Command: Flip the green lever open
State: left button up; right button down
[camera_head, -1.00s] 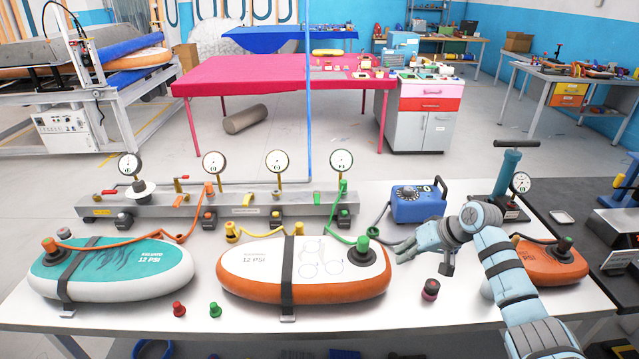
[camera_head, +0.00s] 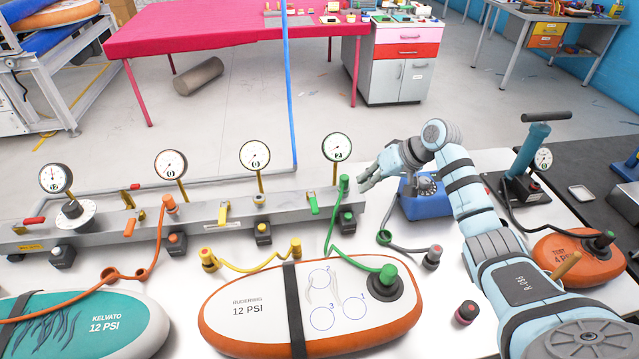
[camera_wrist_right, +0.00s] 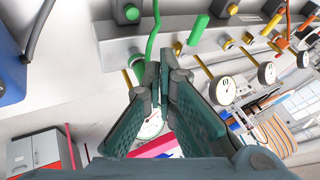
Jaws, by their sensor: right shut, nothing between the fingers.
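The green lever (camera_head: 313,203) is on the grey manifold bar (camera_head: 228,215), left of the green hose fitting (camera_head: 344,185). It stands up against the bar's front. In the wrist view the green lever (camera_wrist_right: 198,29) shows above my fingers, apart from them. My right gripper (camera_head: 366,181) is shut and empty, just right of the bar's right end and near the green hose fitting. The wrist view shows its fingers (camera_wrist_right: 160,72) together at the tips. My left gripper is not in view.
A gauge (camera_head: 337,147) stands behind the lever. The green hose (camera_head: 338,240) runs down to the white-orange board (camera_head: 250,325). A blue pump box (camera_head: 424,203) sits under my right forearm. A yellow lever (camera_head: 223,213) is further left on the bar.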

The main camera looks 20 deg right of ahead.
aim_at(313, 200)
jog(key=b+x, duration=0.1)
jog(key=x, duration=0.8)
jog(key=shift+a+f+b, duration=0.1)
jog(key=shift+a+b, duration=0.05)
jog(key=shift+b, duration=0.25)
pick_arm(q)
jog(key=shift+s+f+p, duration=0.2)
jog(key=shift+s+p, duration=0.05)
jog(key=shift+p, duration=0.4)
pick_arm(e)
jog(key=a, duration=0.2)
jog(key=w+a, duration=0.1)
jog(key=a, duration=0.1)
jog(key=shift+w, duration=0.1)
